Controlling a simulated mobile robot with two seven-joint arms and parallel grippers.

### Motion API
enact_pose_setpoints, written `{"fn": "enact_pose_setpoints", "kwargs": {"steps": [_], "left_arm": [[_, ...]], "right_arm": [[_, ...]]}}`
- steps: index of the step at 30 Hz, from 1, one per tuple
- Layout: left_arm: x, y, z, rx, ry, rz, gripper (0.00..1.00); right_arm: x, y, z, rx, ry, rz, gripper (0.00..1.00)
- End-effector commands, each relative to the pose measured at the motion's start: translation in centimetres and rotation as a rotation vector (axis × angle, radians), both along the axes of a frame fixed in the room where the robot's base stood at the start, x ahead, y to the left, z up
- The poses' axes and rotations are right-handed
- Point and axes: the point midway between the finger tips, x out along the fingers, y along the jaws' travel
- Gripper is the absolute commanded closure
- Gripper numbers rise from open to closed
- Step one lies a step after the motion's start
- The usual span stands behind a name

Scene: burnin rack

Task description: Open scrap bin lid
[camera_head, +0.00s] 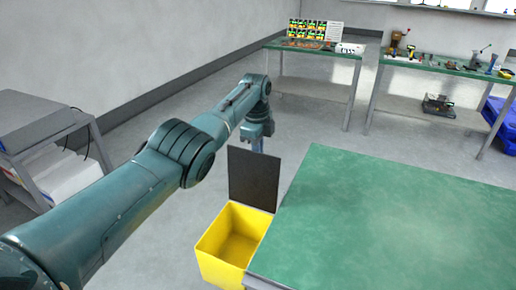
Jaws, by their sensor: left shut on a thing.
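The yellow scrap bin (213,243) stands on the floor at the left side of the green-topped table. Its dark lid (252,181) stands raised, close to upright, along the bin's far side, and the bin's inside shows and looks empty. My left arm reaches in from the left, over and past the bin. My left gripper (258,146) points down at the lid's upper edge and is shut on the lid; its fingertips are partly hidden behind the lid. My right gripper is not in view.
The green-topped table (390,225) is bare and close to the bin's right side. A grey shelf cart (45,140) stands at the left. Two benches (310,46) (460,70) with tools and a blue crate (500,120) are farther back. Open floor lies between.

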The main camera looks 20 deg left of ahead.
Motion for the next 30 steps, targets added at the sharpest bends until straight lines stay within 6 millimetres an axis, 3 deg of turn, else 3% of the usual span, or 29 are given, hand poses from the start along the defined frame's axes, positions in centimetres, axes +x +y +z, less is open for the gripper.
{"fn": "enact_pose_setpoints", "kwargs": {"steps": [1, 3, 4, 12, 23, 27, 30], "left_arm": [[-0.7, -0.2, -1.3, -0.006, 0.031, 0.001, 1.0], [-0.7, -0.2, -1.3, -0.006, 0.032, 0.002, 1.0], [-0.7, -0.2, -1.3, -0.006, 0.032, 0.002, 0.91], [-0.5, -0.1, -0.9, -0.003, 0.021, 0.002, 0.69], [-0.3, 0.0, 0.2, -0.002, 0.013, 0.001, 0.69], [-0.5, 0.1, 2.5, -0.002, 0.012, 0.002, 0.69], [-0.6, 0.1, 4.7, -0.002, 0.01, 0.002, 0.69]], "right_arm": [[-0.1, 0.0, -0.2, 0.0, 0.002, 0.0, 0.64], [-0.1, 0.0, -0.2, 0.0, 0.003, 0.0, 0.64], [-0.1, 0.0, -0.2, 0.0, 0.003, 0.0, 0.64], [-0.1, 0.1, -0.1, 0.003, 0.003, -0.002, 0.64], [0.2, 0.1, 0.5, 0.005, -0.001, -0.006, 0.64], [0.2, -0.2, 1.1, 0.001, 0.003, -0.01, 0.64], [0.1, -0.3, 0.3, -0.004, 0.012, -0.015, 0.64]]}}
